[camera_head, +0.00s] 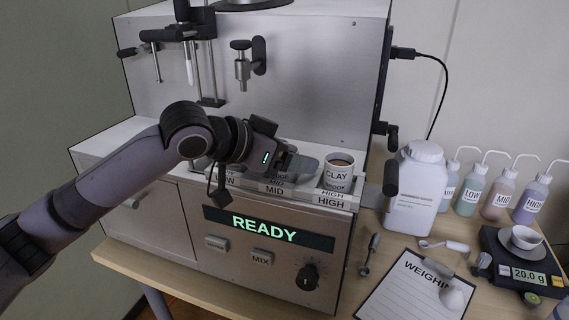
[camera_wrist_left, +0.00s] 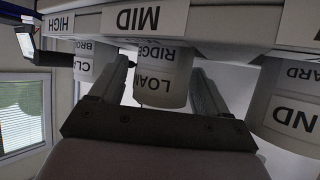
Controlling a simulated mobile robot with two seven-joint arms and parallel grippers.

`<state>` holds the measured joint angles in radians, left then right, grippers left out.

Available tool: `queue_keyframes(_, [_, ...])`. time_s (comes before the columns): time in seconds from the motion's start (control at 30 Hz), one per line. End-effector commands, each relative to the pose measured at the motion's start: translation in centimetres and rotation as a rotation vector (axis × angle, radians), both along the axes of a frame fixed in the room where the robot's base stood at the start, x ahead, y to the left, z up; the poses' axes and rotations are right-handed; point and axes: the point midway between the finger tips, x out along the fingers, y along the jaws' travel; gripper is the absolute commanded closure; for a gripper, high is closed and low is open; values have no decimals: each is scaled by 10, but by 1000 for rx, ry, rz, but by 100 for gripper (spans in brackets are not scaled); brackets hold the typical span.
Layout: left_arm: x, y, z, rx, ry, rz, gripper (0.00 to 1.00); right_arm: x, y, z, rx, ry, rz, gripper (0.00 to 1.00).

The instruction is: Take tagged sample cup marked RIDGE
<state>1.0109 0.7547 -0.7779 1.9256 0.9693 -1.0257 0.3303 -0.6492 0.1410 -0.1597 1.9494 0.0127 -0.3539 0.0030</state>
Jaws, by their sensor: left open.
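The sample cup tagged RIDGE (camera_wrist_left: 160,75), also marked LOAM, stands in the MID place. It appears inverted in the left wrist view, with one finger on each side. In the head view my left gripper (camera_head: 297,164) reaches in from the left and covers most of this cup; only part of its tag (camera_head: 278,178) shows under the jaws. My left gripper is open around the cup, with gaps between its fingers and the cup wall. My right gripper is not in view.
The CLAY cup (camera_head: 338,172) stands in the HIGH place just right of my gripper. A SAND cup (camera_wrist_left: 295,115) stands on the other side. The analyser's display (camera_head: 268,228) reads READY. A white jar (camera_head: 415,190), bottles, a clipboard (camera_head: 415,290) and a scale (camera_head: 525,270) occupy the table at right.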

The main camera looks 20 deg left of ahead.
Motion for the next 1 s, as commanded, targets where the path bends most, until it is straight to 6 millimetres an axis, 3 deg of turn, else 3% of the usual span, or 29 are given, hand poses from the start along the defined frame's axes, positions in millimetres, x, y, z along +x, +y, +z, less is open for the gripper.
queue_keyframes(0.3, [4,-3,-3,0,-1,0,27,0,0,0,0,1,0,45])
queue_keyframes(0.47, [4,-3,-3,0,-1,0,79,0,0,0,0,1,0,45])
queue_keyframes(0.5, [4,-3,-3,0,-1,0,82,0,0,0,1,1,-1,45])
queue_keyframes(1.0, [4,-3,2,0,-2,0,82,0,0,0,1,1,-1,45])
